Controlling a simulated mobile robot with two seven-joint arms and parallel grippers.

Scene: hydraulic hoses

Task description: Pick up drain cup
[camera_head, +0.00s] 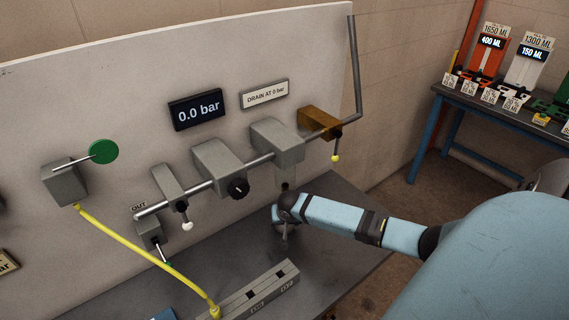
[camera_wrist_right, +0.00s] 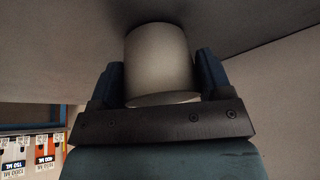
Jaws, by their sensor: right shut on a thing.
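The drain cup, a plain pale grey cylinder (camera_wrist_right: 160,60), stands between the two dark fingers of my right gripper (camera_wrist_right: 160,85) in the right wrist view. The fingers press on opposite sides of it. In the head view my right gripper (camera_head: 285,212) is below the grey blocks on the pipe, just above the dark bench. The wrist hides most of the cup there. I cannot tell whether the cup touches the bench. My left gripper is not in view.
Above the gripper is a pipe (camera_head: 205,185) with grey blocks and a brown valve (camera_head: 318,122). The display (camera_head: 197,109) reads 0.0 bar. A yellow hose (camera_head: 140,255) runs to a grey slotted block (camera_head: 265,290) on the bench (camera_head: 325,250). A blue table (camera_head: 495,115) stands at the right.

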